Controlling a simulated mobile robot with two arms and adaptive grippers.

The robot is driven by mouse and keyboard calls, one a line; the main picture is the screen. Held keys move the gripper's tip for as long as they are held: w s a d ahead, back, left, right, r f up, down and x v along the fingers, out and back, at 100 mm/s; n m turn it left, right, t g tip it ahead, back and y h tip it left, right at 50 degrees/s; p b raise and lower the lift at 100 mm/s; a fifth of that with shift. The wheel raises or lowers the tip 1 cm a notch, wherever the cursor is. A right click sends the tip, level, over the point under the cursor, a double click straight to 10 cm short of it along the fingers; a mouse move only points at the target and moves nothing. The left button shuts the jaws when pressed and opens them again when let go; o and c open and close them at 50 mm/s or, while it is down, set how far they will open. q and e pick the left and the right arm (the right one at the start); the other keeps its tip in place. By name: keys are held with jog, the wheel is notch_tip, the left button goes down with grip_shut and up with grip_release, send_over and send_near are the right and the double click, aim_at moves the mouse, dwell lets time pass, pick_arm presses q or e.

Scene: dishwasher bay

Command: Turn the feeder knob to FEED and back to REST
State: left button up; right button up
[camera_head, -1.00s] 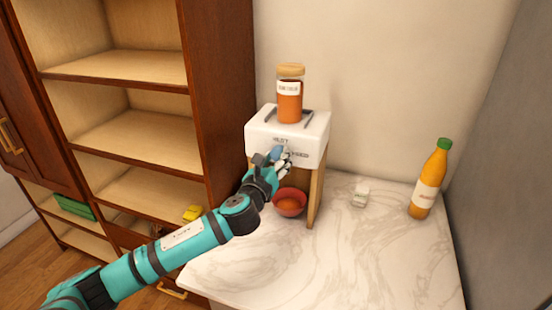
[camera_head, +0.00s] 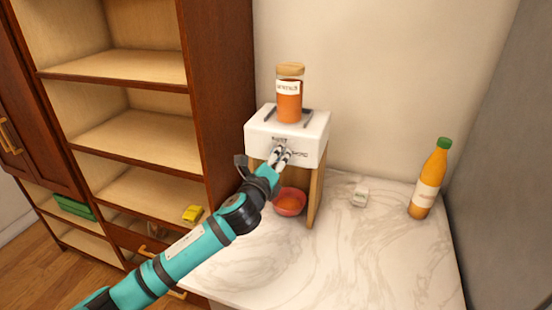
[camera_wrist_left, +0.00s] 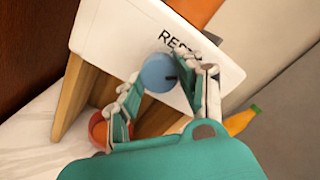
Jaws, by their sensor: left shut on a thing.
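The feeder (camera_head: 262,130) is a white box on wooden legs, standing on the marble counter. Its blue round knob (camera_wrist_left: 157,72) shows in the left wrist view, with a dark mark on its right side. The printed word REST (camera_wrist_left: 180,44) is beside it, partly covered by a finger. My left gripper (camera_head: 282,154) reaches the feeder's front face. In the left wrist view its fingers (camera_wrist_left: 164,80) are on both sides of the knob, shut on it. In the head view the fingers hide the knob. My right gripper is out of view.
A jar of orange contents (camera_head: 289,104) stands on the feeder. A red bowl (camera_head: 290,203) sits beneath it. An orange bottle (camera_head: 428,180) and a small white item (camera_head: 360,193) stand to the right on the counter (camera_head: 350,255). A wooden shelf unit (camera_head: 125,132) is at left.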

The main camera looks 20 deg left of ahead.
pick_arm(q)
jog(key=n, duration=1)
jog(key=shift+n, duration=0.3)
dwell(0.4)
jog(key=o, duration=1.1)
jog(key=shift+o, duration=0.2)
jog(key=s, duration=1.2)
jog(key=shift+a, duration=0.2)
